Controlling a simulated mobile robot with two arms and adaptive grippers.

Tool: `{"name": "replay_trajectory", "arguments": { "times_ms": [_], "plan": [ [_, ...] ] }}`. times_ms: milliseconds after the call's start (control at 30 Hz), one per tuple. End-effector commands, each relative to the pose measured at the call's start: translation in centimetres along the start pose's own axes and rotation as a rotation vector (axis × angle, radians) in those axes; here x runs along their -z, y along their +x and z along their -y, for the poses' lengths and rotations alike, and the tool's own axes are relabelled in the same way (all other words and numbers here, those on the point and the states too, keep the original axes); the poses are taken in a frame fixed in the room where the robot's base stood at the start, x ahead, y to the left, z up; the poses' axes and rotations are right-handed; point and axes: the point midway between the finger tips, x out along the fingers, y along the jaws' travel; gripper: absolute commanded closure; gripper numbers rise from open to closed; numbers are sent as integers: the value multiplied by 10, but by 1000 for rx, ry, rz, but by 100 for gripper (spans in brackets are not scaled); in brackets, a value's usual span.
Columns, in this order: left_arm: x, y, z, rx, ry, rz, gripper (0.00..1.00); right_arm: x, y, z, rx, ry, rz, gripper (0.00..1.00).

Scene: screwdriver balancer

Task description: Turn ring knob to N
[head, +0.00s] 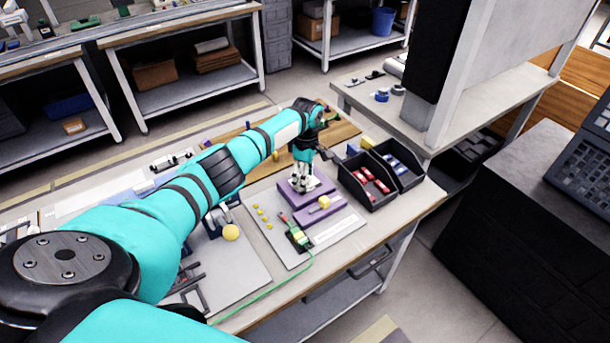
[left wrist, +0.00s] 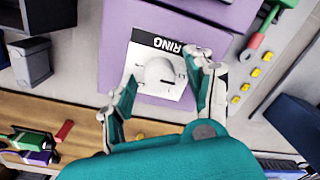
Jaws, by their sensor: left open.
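The ring knob (left wrist: 158,73) is a round pale knob on a white plate (left wrist: 145,58) with a black strip reading "RING", which appears upside down in the left wrist view. The plate sits on a purple block (left wrist: 220,12), which also shows in the head view (head: 327,188). Small dark marks surround the knob; I cannot read an N or tell where the knob points. My left gripper (head: 302,187) points down over the block. In the left wrist view the gripper (left wrist: 164,70) is open, with one finger on each side of the knob. Contact is unclear. The knob is hidden in the head view.
Black bins with red parts (head: 368,186) and blue parts (head: 398,163) stand right of the block. A green-and-red device (head: 298,236) with a green cable and several yellow buttons (head: 262,217) lie on the grey board.

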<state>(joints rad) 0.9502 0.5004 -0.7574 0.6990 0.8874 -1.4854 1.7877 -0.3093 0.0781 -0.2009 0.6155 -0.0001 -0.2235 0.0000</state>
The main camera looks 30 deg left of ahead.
Motion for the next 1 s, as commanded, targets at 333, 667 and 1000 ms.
{"name": "replay_trajectory", "arguments": {
  "times_ms": [333, 667, 1000],
  "plan": [
    [0, 0, 0, 0, 0, 0, 82, 9, 0, -6, -7, -2, -15, 50],
    [0, -1, 0, 0, 10, -1, 100, 13, -1, -6, -7, -2, -21, 50],
    [-1, -2, 0, 2, 161, -7, 100, 13, -9, -2, -2, 1, -20, 50]
  ]
}}
